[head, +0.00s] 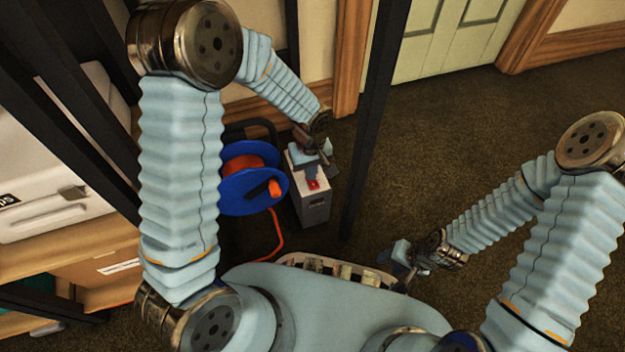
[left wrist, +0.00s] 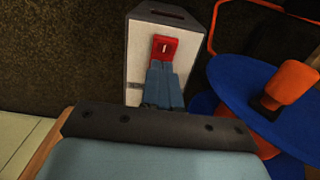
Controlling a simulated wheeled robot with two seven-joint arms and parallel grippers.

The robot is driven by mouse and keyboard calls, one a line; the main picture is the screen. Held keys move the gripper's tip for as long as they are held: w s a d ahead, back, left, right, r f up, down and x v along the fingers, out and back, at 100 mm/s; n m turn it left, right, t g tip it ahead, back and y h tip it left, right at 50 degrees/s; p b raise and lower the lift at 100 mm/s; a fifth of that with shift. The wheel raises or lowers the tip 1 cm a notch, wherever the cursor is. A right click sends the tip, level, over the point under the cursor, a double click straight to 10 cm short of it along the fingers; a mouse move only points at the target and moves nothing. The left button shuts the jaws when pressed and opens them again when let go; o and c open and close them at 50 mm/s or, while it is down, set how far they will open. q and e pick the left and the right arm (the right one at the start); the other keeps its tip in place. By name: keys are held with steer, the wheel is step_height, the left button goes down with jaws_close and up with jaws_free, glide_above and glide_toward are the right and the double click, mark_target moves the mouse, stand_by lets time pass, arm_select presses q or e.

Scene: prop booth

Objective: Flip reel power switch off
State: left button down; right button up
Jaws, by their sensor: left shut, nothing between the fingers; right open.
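The reel's grey power box (head: 310,199) stands on the floor right of the blue and orange cable reel (head: 243,190). A red switch (head: 313,184) sits on the box's top face. My left gripper (head: 312,172) is shut and empty, right over the box with its tips at the switch. In the left wrist view the shut fingertips (left wrist: 165,75) reach the lower edge of the red switch (left wrist: 165,48), which shows a white mark. I cannot tell whether they touch. My right gripper (head: 402,262) is open and empty, low at the right, far from the box.
A black post (head: 370,125) rises just right of the box. A shelf with a white case (head: 60,170) stands at the left. A basket (head: 340,268) with several items sits in front of my body. The carpet (head: 470,130) at the right is clear.

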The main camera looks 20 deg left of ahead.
arm_select(q)
step_height(320, 180, up, 7)
steer(key=p, duration=0.4)
steer(key=shift+p, duration=0.35)
stand_by(0.5)
